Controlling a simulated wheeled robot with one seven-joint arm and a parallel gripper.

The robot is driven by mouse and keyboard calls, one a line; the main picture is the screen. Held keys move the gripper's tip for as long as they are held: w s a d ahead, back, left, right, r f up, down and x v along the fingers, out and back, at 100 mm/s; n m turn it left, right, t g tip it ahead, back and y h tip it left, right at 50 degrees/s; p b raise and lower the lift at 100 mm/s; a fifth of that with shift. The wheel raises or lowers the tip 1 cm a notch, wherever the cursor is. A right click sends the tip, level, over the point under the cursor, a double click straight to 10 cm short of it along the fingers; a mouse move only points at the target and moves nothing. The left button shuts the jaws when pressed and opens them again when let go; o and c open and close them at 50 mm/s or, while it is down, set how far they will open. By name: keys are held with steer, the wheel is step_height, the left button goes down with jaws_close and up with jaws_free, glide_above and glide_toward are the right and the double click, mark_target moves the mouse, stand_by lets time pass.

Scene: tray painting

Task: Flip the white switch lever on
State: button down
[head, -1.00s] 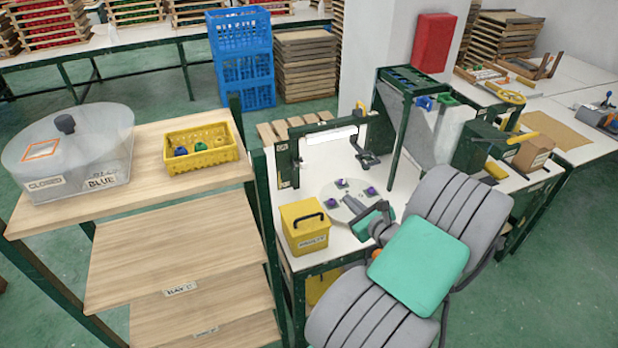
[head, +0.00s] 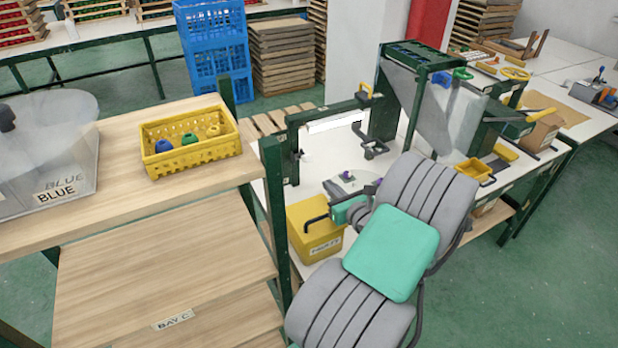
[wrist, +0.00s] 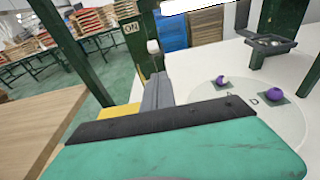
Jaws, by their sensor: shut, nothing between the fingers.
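The white switch lever (head: 305,156) sticks out from the dark green post of the frame at the back of the white bench. In the wrist view its white knob (wrist: 153,46) stands beside an ON label (wrist: 132,28), just beyond my fingertips. My gripper (wrist: 157,78) is shut and empty, its grey fingers together and pointing at the post below the knob. The fingers look apart from the lever, though the exact gap is hard to tell. In the head view my gripper (head: 335,212) is over the yellow box, lower and nearer than the lever.
A round plate (wrist: 270,115) with purple-topped pieces lies to the right on the bench. The green frame (head: 340,108) spans above. A wooden shelf (head: 160,245) with a yellow basket (head: 190,165) stands left.

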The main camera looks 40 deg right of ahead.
steer(key=shift+w, duration=0.4)
steer(key=p, duration=0.1)
glide_toward(303, 158)
steer(key=w+d+f, duration=0.4)
steer(key=w+f, duration=0.1)
steer(key=shift+a+r, duration=0.1)
steer(key=shift+a, duration=0.05)
